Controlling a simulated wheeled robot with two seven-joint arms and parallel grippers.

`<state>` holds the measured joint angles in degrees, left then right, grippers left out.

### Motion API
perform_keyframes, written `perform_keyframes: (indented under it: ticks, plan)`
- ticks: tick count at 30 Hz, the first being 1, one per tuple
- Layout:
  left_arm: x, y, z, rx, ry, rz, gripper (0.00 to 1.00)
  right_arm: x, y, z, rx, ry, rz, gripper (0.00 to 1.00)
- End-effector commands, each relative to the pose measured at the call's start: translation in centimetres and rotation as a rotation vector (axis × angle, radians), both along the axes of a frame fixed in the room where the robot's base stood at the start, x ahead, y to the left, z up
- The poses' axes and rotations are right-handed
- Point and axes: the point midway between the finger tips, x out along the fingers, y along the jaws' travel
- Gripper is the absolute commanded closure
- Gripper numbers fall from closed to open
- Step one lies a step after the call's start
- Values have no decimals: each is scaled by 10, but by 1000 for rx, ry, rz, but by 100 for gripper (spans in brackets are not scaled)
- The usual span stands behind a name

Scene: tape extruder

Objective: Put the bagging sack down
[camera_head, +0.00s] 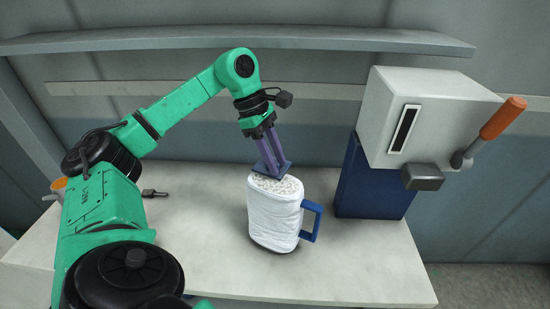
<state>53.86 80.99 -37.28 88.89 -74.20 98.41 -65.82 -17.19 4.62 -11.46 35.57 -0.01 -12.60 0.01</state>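A white sack (272,212) with a pale speckled top and a blue handle (313,221) on its right side is upright at the middle of the worktable (205,250). Its dark lower edge appears to be on or very close to the tabletop; a small gap cannot be ruled out. My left gripper (271,170) points down at the back of the sack's top. Its purple fingers meet or overlap the top edge in the picture. Whether they grip the sack is not clear. My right gripper is out of view.
A white machine (425,110) with an orange lever (503,118) stands on a dark blue base (366,185) to the right. A shelf (230,39) runs above. The front tabletop is clear.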

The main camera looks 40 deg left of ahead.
Motion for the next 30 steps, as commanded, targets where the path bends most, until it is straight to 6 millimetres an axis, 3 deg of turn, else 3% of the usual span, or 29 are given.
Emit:
perform_keyframes:
  ticks: [9,13,16,21,24,30]
  plan:
    - [0,0,0,2,1,0,51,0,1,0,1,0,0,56]
    - [0,4,11,1,-2,0,51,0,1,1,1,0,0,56]
    - [-2,12,32,-1,-5,1,51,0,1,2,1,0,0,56]
    - [-7,31,85,-2,-7,0,51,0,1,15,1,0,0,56]
    - [-11,43,119,2,-1,3,51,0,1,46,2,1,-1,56]
    - [-14,53,137,1,1,1,51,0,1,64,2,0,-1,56]
